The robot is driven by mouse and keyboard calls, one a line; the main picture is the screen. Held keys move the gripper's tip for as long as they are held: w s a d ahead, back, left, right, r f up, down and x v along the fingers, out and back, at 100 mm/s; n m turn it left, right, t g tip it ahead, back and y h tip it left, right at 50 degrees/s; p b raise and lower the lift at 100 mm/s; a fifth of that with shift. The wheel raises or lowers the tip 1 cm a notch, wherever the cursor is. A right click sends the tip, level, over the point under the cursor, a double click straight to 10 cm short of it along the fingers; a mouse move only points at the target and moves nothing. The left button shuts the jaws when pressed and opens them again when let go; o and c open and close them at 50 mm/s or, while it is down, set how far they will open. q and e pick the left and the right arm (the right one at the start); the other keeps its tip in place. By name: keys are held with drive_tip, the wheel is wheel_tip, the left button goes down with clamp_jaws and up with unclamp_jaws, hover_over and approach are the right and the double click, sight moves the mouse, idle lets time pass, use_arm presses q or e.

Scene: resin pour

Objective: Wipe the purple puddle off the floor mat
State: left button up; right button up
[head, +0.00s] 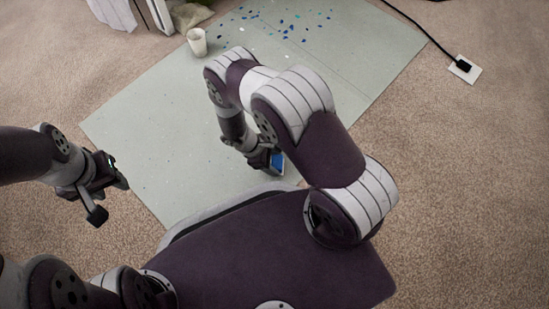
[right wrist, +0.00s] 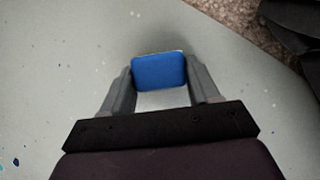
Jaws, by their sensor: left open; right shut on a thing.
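The floor mat (head: 150,140) is a pale grey-green sheet on the carpet; it also fills most of the right wrist view (right wrist: 60,70). My right gripper (head: 270,160) is shut on a blue sponge (head: 277,163), low over the mat's near part. In the right wrist view the sponge (right wrist: 158,72) sits between both fingers, with a thin pale edge. I cannot tell whether it touches the mat. No purple puddle shows in either view; my right arm and body hide part of the mat. My left gripper (head: 108,197) is open and empty, left of the mat's near edge.
A white cup (head: 197,42) stands on the mat's far left part. Blue and teal flecks (head: 285,25) lie scattered at the far end. A beige bag (head: 190,17) stands behind the cup. A black cable runs to a white socket plate (head: 465,69) on the carpet at right.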

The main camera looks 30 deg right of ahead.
wheel_tip(320, 180, up, 4)
drive_tip(key=shift+s+a+f+p, duration=0.1)
drive_tip(key=shift+f+p, duration=0.05)
drive_tip(key=shift+p, duration=1.1)
wheel_tip(320, 180, up, 5)
drive_tip(key=p, duration=0.4)
drive_tip(key=shift+f, duration=0.1)
